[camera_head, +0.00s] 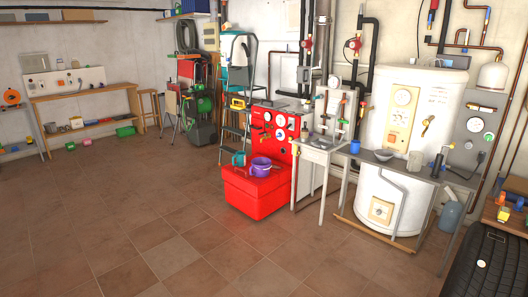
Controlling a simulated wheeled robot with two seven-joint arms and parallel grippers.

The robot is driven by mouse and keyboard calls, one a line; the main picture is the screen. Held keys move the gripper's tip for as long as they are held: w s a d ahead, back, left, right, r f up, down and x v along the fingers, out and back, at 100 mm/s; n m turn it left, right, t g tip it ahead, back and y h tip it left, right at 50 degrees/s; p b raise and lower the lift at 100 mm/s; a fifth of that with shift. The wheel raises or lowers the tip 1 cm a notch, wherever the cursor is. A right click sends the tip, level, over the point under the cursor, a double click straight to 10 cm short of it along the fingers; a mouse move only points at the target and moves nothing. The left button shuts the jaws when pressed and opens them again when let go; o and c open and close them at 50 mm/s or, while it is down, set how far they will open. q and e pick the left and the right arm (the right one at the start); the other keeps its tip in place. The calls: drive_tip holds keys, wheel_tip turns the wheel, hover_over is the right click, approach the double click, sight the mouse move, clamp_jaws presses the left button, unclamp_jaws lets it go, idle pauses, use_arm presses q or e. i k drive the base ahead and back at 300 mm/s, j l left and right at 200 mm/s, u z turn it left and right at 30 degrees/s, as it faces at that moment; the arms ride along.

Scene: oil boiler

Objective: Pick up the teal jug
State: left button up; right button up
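A small teal jug (239,158) stands on top of the red box (254,196) near the middle of the camera_head view, towards the box's back left. A purple pot (261,167) stands close to its right on the same box. Whether the jug and pot touch is too small to tell. Neither of my grippers shows in this view, and the jug is some way off across the floor.
The tiled floor (150,230) is clear in front of the red box. A stepladder (237,95) stands behind it. A metal table (320,150) and a white boiler (405,140) stand to its right. A black tyre (490,265) is at the lower right.

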sight(240, 156)
drive_tip(key=i, duration=1.7)
drive_tip(key=i+l, duration=0.1)
drive_tip(key=i, duration=1.55)
drive_tip(key=i+u, duration=0.1)
drive_tip(key=i, duration=1.6)
drive_tip(key=i+l+u, duration=0.15)
drive_tip(key=i+u, duration=0.2)
drive_tip(key=i, duration=0.15)
